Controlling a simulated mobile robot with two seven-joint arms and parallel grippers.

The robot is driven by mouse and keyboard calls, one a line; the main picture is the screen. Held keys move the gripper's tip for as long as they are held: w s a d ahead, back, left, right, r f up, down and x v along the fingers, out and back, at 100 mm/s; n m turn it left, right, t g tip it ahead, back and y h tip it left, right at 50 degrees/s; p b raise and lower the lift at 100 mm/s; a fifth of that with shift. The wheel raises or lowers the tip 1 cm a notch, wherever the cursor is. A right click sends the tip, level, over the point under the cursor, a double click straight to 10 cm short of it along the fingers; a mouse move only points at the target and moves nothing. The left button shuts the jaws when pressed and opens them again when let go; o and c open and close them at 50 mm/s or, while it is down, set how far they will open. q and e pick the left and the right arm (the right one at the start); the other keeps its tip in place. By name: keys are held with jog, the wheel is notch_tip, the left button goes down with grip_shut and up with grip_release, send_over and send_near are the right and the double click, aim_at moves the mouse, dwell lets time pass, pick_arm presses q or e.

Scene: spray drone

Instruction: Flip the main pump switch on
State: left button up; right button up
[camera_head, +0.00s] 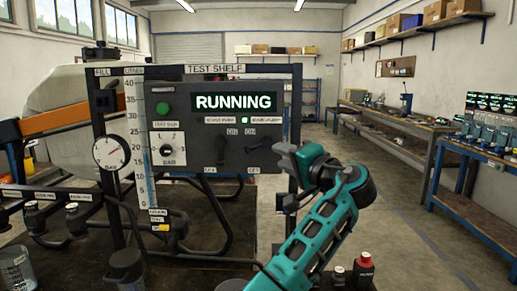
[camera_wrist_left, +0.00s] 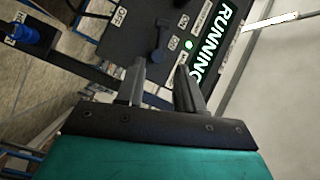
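The dark control panel (camera_head: 200,150) has a display (camera_head: 236,101) that reads RUNNING. My right gripper is not in view.
A gauge (camera_head: 111,152) and a vertical scale tube stand left of the panel. Dark bent pipes run below it. Small bottles (camera_head: 364,270) stand at the lower right. Workbenches (camera_head: 400,145) line the right wall. The floor between is clear.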

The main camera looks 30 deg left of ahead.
aim_at(259, 146)
pick_arm(q)
jog(key=x, duration=1)
jog(key=shift+w+a+f, duration=0.1)
grip_shut()
jog(key=shift+m+p, duration=0.4)
jog(key=shift+p, duration=0.15)
jog(key=m, duration=0.1)
jog(key=m+t+y, duration=0.1)
jog(key=shift+r+m, duration=0.3)
jog(key=shift+m, duration=0.1)
grip_release()
